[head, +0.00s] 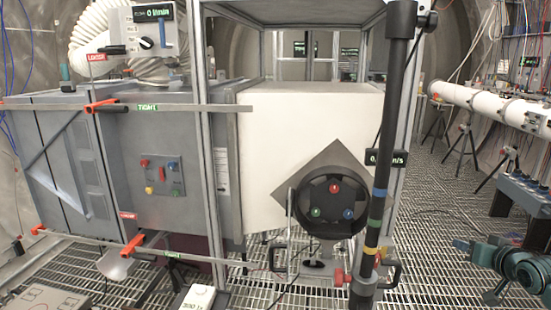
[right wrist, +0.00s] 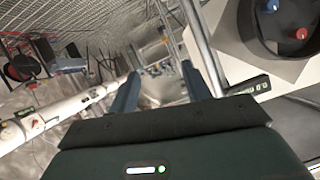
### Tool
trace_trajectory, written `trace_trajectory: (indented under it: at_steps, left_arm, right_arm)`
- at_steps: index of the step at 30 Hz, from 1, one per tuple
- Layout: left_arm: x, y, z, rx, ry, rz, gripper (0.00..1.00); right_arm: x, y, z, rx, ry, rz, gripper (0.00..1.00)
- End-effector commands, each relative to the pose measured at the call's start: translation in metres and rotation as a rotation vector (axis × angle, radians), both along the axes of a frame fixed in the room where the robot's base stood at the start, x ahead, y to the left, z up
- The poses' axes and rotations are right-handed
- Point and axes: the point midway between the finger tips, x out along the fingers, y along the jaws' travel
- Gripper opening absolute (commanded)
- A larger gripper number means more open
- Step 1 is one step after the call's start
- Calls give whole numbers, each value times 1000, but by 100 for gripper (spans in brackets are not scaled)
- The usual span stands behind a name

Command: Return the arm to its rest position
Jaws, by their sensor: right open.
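My right gripper (head: 478,268) is at the lower right of the head view, with its teal arm coming in from the right edge. It is apart from the equipment and holds nothing. In the right wrist view its two dark fingers (right wrist: 160,72) stand apart with nothing between them. My left gripper is not in view in either frame.
A black pole (head: 388,120) with coloured bands stands right of the white duct box (head: 290,150). A round black housing (head: 331,206) with coloured knobs is on the box. A white tube (head: 490,103) on tripods runs along the right. Grated floor (head: 430,215) lies between.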

Motion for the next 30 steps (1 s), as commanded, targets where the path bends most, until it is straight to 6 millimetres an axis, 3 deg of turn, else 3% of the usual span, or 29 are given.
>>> trace_trajectory:
  at_steps: [6, 11, 12, 20, 26, 30]
  left_arm:
    - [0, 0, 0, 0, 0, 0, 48]
    - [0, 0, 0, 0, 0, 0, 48]
    - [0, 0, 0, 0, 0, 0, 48]
    - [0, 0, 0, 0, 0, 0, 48]
    - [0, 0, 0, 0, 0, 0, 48]
    - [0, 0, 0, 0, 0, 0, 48]
  right_arm:
    - [3, -34, 32, -654, -30, 36, 48]
    - [4, -44, 55, -1062, -21, 67, 48]
    - [4, -39, 49, -1119, -13, 86, 48]
    - [-26, 60, -68, -941, 32, 268, 48]
    - [-86, 163, -157, -749, 77, 411, 48]
    - [-147, 240, -201, -578, 111, 485, 48]
